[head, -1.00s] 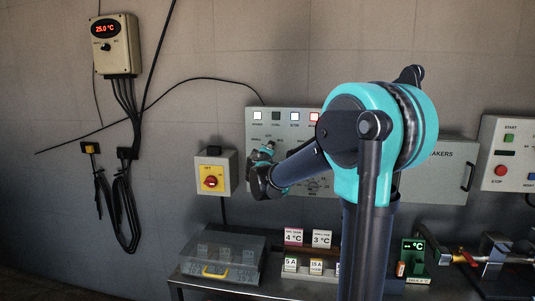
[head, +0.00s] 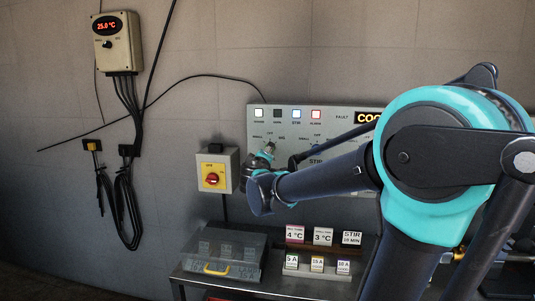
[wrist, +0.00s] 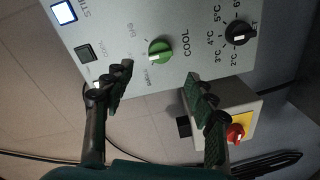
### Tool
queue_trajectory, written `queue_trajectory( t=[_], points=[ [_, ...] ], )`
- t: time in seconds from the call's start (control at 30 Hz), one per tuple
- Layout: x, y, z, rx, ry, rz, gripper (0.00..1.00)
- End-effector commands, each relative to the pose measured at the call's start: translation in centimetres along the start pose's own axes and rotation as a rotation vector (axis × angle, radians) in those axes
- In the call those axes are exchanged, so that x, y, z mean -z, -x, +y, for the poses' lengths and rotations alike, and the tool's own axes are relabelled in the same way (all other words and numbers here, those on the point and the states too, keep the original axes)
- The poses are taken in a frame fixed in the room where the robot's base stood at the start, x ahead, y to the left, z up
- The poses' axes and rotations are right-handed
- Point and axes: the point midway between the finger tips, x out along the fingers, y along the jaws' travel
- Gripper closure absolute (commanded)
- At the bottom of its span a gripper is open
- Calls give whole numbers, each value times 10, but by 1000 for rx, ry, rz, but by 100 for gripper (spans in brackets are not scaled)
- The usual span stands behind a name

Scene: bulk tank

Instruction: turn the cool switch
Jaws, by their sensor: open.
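The cool switch (wrist: 159,50) is a round green knob with a pale pointer, on the grey control panel (wrist: 135,25) beside the word COOL. My gripper (wrist: 158,85) is open, its two dark fingers on either side of the knob's line in the wrist view. The knob shows just beyond the gap between the fingertips, and nothing is seen held. In the head view my gripper (head: 264,157) is in front of the left part of the panel, and it and my arm cover part of the panel there.
A black temperature dial (wrist: 239,33) is beside the cool switch. A clear-lidded case (head: 222,258) and label cards (head: 323,236) are on the bench below.

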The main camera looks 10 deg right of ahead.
Motion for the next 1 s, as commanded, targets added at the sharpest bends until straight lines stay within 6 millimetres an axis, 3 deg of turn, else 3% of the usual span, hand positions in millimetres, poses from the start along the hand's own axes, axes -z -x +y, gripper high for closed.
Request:
queue_trajectory(
  t=[0.2, 0.57, 0.67, 0.77, 0.87, 1.0],
  points=[
    [0, 20, 0, 0, 0, 1, 43],
    [0, 22, 0, 0, -1, 0, 43],
    [-9, 23, -2, 7, -13, -19, 43],
    [-39, 26, -11, 33, -59, -85, 43],
    [-92, 37, -30, 87, -140, -203, 43],
    [-174, 68, -72, 202, -284, -402, 43]
  ],
)
